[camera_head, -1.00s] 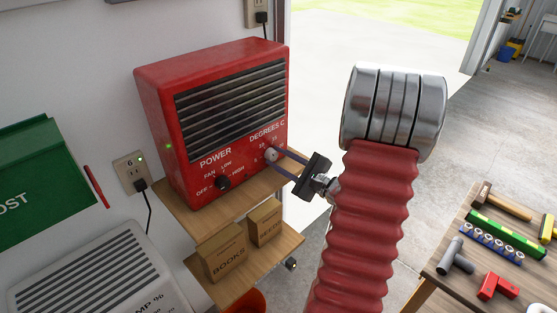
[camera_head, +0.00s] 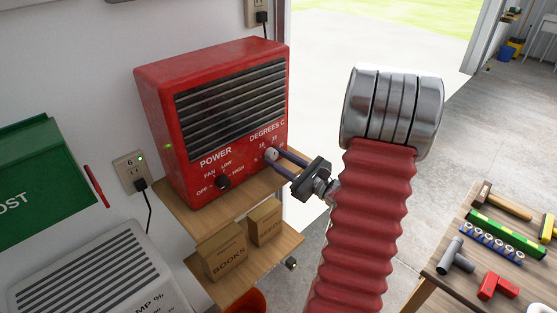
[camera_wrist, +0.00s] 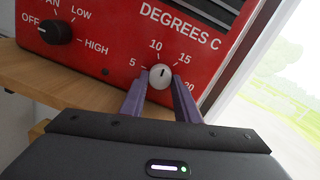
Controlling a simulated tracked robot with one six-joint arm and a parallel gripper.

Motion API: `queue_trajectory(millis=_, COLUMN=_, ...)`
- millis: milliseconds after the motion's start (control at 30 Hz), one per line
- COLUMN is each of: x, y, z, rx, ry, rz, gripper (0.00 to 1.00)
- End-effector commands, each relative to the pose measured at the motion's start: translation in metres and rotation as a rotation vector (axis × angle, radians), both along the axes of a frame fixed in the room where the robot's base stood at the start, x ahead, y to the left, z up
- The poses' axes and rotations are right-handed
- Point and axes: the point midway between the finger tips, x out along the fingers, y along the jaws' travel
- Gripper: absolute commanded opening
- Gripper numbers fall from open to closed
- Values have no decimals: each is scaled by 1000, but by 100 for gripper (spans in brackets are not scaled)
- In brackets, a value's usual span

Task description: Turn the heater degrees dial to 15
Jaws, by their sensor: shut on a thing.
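The red heater (camera_head: 212,118) stands on a wooden shelf. Its light grey degrees dial (camera_wrist: 160,77) is on the lower right of the front, and it also shows in the head view (camera_head: 271,154). My gripper (camera_wrist: 160,84) is shut on the dial, one purple finger on each side; its fingers also reach the dial in the head view (camera_head: 276,157). The dial's dark mark points nearly straight up in the wrist view, between 10 and 15 and seemingly closer to 10. The 20 label is partly hidden by the right finger.
The black power knob (camera_wrist: 55,31) is left of the dial, its white mark toward OFF. Cardboard boxes (camera_head: 224,257) stand on the lower shelf (camera_head: 282,243). A workbench (camera_head: 437,262) with tools is at the right.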

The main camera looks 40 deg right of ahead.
Motion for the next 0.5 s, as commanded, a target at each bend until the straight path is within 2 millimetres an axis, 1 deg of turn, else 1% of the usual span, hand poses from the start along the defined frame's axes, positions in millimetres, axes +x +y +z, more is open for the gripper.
queue_trajectory(millis=33, x=0, y=2, z=-2, rx=47, ry=6, rz=4, gripper=6)
queue_trajectory(millis=300, x=0, y=3, z=-3, rx=298, ry=15, rz=3, gripper=6)
queue_trajectory(millis=500, x=0, y=4, z=-4, rx=450, ry=19, rz=3, gripper=6)
